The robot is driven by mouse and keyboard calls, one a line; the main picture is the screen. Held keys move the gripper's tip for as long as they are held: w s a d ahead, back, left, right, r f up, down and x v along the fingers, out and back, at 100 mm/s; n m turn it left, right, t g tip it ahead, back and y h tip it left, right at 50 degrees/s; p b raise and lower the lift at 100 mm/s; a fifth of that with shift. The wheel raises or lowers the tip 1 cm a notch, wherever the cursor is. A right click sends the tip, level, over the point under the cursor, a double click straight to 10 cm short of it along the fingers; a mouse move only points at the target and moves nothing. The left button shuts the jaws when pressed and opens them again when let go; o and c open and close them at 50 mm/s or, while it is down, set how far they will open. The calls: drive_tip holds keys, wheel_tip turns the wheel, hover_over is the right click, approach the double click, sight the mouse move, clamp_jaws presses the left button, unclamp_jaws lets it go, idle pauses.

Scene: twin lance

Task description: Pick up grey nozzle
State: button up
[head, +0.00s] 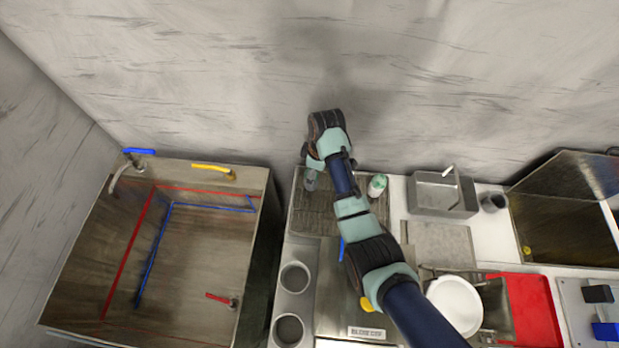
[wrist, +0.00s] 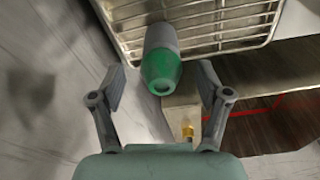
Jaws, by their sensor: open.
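The grey nozzle (wrist: 161,38) shows in the wrist view as a grey cylinder with a tapered green end (wrist: 160,70) toward me. It lies against the edge of a wire rack (wrist: 222,27). My gripper (wrist: 160,82) is open, with one finger on each side of the green end and a clear gap on both sides. Nothing is held. In the head view my arm reaches over the rack (head: 310,215) toward the wall. A small grey shape (head: 310,181) shows under my wrist there; I cannot tell whether it is the nozzle or a finger.
A white and green bottle (head: 377,186) stands at the rack's right side. A deep sink (head: 190,255) with red and blue lines is on the left, with a yellow tap handle (head: 211,168). The wall is close behind my wrist. A small metal basin (head: 440,193) is at right.

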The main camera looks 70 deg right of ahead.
drive_tip(key=f, duration=0.3)
drive_tip(key=w+f+b, duration=0.1)
drive_tip(key=f, duration=0.1)
drive_tip(key=shift+a, duration=0.1)
drive_tip(key=c, duration=1.3)
wheel_tip(320, 180, up, 20)
drive_tip(key=p, duration=0.7)
